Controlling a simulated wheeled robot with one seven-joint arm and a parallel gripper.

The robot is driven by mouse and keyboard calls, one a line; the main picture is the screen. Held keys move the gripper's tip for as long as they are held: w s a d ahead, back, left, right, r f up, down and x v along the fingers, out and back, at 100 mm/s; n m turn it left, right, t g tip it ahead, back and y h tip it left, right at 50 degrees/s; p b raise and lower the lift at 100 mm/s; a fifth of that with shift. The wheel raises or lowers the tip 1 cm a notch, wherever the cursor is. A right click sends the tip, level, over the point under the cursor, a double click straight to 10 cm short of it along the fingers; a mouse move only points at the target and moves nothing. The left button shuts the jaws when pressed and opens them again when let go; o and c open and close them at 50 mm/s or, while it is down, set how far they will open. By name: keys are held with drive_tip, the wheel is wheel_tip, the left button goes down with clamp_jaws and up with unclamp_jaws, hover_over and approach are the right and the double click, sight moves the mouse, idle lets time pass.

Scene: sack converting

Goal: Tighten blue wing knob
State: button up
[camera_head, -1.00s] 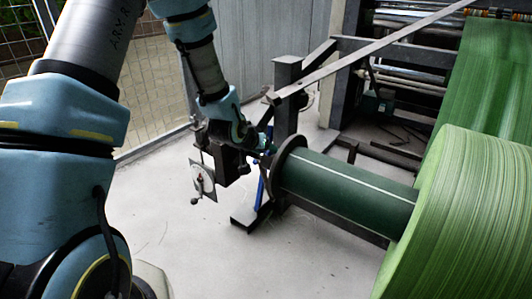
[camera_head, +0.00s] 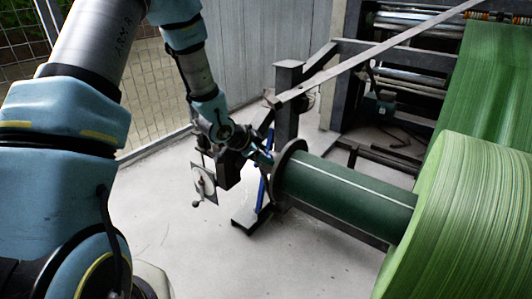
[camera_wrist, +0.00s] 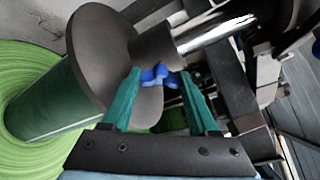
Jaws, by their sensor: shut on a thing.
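In the wrist view the blue wing knob (camera_wrist: 160,75) sits beside the dark round flange (camera_wrist: 105,50), close to the shiny shaft (camera_wrist: 215,35). My gripper (camera_wrist: 161,80) has its two green fingers on either side of the knob and is shut on it. The flange sits at the end of a dark green core tube (camera_head: 345,185).
A large green roll (camera_head: 465,225) fills the right side. A grey post (camera_head: 287,110) and long bar (camera_head: 375,50) stand behind the flange. A plate with a crank handle (camera_head: 206,186) hangs left of my gripper.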

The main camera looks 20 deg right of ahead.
drive_tip(key=m+p, duration=0.1)
drive_tip(key=m, duration=0.3)
drive_tip(key=shift+r+g, duration=0.1)
drive_tip(key=shift+g, duration=0.3)
drive_tip(key=shift+w+m+g+y+p, duration=0.1)
drive_tip(key=shift+m+g+y+p, duration=0.2)
drive_tip(key=shift+m+p, duration=1.05)
drive_tip(key=shift+m+b, duration=0.5)
drive_tip(key=shift+m, duration=0.25)
drive_tip(key=o, duration=1.1)
drive_tip(key=p+v, duration=0.2)
drive_tip(key=v, duration=0.8)
drive_tip(key=shift+a+r, duration=0.2)
drive_tip(key=shift+a, duration=0.05)
